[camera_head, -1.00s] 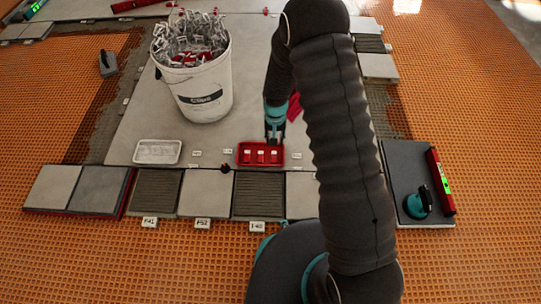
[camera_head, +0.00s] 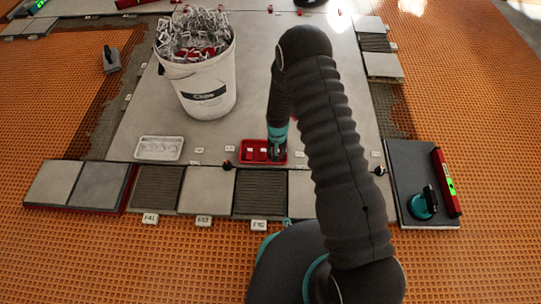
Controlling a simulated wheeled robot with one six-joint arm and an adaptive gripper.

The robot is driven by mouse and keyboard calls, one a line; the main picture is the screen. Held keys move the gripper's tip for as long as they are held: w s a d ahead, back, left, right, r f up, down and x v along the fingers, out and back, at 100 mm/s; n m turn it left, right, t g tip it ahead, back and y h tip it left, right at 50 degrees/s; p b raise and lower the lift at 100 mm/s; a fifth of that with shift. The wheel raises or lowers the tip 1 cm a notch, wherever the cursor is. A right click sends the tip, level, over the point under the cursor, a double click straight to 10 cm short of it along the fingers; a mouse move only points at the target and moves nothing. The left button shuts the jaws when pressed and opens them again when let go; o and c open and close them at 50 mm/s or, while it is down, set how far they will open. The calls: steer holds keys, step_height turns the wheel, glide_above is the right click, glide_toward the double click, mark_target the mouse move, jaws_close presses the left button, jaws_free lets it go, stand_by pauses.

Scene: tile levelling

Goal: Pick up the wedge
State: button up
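A red tray (camera_head: 243,158) lies on the large grey slab in front of the bucket. It holds small red wedges with pale tops; one wedge (camera_head: 249,151) shows at the left of the tray and another (camera_head: 262,152) beside it. My gripper (camera_head: 277,154) points down over the right end of the tray and hides that part. The fingertips are dark and small, so I cannot tell whether they are apart or touching a wedge.
A white bucket (camera_head: 207,100) full of clips stands behind the tray. A white tray (camera_head: 160,148) lies to the left. A dark tile (camera_head: 405,165) at right bears a suction cup (camera_head: 422,204) and a red level (camera_head: 446,182). Tiles line the slab's front edge.

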steer(key=shift+f, duration=0.75)
steer(key=shift+c, duration=0.2)
steer(key=c, duration=0.5)
